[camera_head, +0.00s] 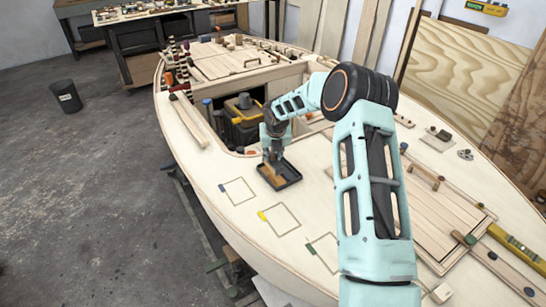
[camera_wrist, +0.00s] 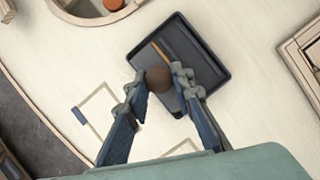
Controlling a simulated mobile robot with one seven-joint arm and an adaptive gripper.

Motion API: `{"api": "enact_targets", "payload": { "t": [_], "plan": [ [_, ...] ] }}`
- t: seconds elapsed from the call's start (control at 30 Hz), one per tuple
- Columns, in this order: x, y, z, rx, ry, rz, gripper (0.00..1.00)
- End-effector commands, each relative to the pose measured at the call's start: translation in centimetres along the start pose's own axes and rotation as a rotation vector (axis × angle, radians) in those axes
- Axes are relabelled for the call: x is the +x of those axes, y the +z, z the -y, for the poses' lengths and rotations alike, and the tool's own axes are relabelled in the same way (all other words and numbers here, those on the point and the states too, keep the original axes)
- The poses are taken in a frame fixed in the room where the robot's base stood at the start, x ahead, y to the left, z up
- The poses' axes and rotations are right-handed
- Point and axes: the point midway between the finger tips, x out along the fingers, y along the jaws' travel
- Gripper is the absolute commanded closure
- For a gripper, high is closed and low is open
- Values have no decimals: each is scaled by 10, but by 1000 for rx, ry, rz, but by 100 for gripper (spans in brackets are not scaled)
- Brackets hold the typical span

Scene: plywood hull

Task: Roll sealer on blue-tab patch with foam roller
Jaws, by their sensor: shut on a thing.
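The blue-tab patch (camera_head: 238,191) is a thin outlined square on the pale deck, with a small blue tab at its left corner. In the wrist view, a partly hidden outlined square with a bluish tab (camera_wrist: 79,116) shows left of the fingers. A black tray (camera_head: 292,181) lies right of the patch, and also shows in the wrist view (camera_wrist: 213,75). My gripper (camera_wrist: 160,79) is over the tray, shut on a brown, round-ended thing (camera_wrist: 158,80), apparently the foam roller's handle seen end-on. An orange-brown part (camera_head: 271,171) shows below the gripper; the foam is hard to make out.
Yellow-tab (camera_head: 279,217) and green-tab (camera_head: 324,250) patches lie toward the front right. An open hatch holding a dark toolbox (camera_head: 243,118) is behind the tray. A slatted panel (camera_head: 432,215) and a yellow level (camera_head: 517,249) lie right. The deck's curved edge is left.

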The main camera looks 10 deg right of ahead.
Motion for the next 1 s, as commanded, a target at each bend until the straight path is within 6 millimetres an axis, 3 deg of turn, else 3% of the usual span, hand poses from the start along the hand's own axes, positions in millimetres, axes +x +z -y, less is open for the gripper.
{"api": "enact_targets", "payload": {
  "t": [0.5, 1.0],
  "plan": [
    [-41, 17, 0, 0, 0, 0, 98],
    [-41, 18, 0, 0, 0, 1, 98]
  ]
}}
